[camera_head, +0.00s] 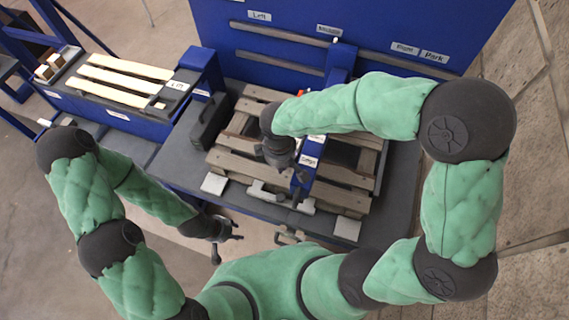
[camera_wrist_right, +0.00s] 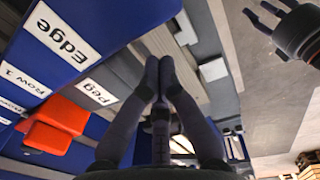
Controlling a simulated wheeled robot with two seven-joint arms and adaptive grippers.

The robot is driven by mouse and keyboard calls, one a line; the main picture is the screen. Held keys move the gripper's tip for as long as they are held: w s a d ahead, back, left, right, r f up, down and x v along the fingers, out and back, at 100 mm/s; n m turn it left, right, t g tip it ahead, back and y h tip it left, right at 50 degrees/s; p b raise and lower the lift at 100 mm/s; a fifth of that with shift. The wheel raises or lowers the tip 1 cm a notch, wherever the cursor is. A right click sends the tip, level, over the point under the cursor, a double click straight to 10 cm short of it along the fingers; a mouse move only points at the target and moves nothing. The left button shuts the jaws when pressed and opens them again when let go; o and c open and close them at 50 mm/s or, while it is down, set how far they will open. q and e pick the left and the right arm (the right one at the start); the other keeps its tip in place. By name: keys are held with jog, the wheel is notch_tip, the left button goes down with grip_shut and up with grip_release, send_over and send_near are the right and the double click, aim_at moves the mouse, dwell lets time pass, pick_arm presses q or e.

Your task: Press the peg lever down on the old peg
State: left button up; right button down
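My right gripper (camera_head: 290,178) is over the near end of the blue gantry beam (camera_head: 340,62) that crosses the pallet. In the right wrist view its two fingers (camera_wrist_right: 159,68) converge with their tips together, and nothing shows between them. The "Peg" label (camera_wrist_right: 96,93) is on the beam left of the fingers, with the "Edge" label (camera_wrist_right: 62,35) above it. Red-orange blocks (camera_wrist_right: 58,125) sit left of the fingers near "Row 1". I cannot clearly make out the peg or its lever. My left gripper (camera_head: 228,246) is open and empty, off the table's front edge; it also shows in the wrist view (camera_wrist_right: 268,14).
A wooden pallet (camera_head: 235,165) lies on the grey table (camera_head: 395,190) under the beam. A blue panel (camera_head: 390,25) with slots and labels stands behind. A blue rack (camera_head: 130,122) with pale slats stands left, and a dark case (camera_head: 210,122) stands between rack and pallet.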

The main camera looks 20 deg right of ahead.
pick_arm(q)
jog(key=shift+w+r, duration=0.2)
jog(key=shift+r, duration=0.05)
pick_arm(e)
jog(key=shift+s+a+r, duration=0.25)
jog(key=shift+s+r, duration=0.1)
jog(key=shift+r, duration=0.45)
jog(key=shift+s+a+r, duration=0.3)
jog(key=shift+s+r, duration=0.05)
jog(key=shift+r, duration=0.4)
jog(key=shift+s+a+r, duration=0.25)
jog(key=shift+s+r, duration=0.1)
jog(key=shift+r, duration=0.45)
pick_arm(q)
jog(key=shift+s, duration=0.1)
pick_arm(e)
jog(key=shift+s, duration=0.1)
